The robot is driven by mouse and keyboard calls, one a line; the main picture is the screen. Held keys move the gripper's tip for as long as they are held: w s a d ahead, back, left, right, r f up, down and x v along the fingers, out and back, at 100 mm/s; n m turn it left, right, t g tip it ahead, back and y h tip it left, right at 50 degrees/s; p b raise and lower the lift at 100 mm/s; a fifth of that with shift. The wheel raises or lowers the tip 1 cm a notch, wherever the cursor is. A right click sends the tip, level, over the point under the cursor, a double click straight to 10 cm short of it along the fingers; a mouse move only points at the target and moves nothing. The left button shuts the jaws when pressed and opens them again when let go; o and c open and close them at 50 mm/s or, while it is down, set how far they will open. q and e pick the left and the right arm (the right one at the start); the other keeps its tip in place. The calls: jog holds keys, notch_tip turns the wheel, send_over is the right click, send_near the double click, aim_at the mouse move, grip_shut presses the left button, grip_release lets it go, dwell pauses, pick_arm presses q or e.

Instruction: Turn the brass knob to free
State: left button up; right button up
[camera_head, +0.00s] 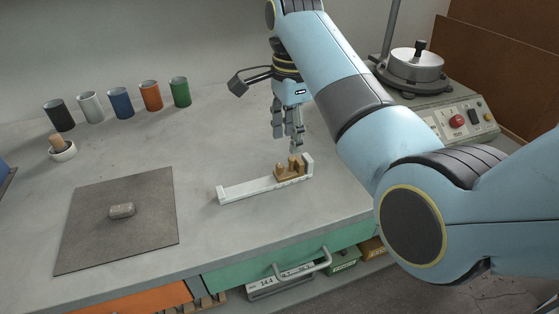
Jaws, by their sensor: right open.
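A white rail-shaped fixture (245,189) with a raised end lies on the bench. A small brass-coloured part (288,172) with upright pieces sits on it near its right end; its knob is too small to tell apart clearly, and I cannot tell how far it is turned. My right gripper (288,144) is open and points down, just above and behind the brass part. Its fingers look empty and apart from the brass part, though the nearer fingertip comes close to it in the picture. My left gripper is not in view.
Several coloured cups (121,103) stand in a row at the back left, with a mortar (62,151) before them. A grey block (121,210) lies on a dark mat (84,240). A machine with a control panel (462,122) stands right. The bench between mat and fixture is clear.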

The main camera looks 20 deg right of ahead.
aim_at(280, 165)
jog(key=shift+m, duration=0.7)
jog(key=f, duration=0.3)
jog(key=w+a+f, duration=0.1)
jog(key=f, duration=0.1)
jog(key=f+b, duration=0.1)
jog(key=f, duration=0.2)
jog(key=shift+w+a+f, duration=0.15)
jog(key=shift+w+f, duration=0.15)
jog(key=shift+w, duration=0.05)
grip_shut()
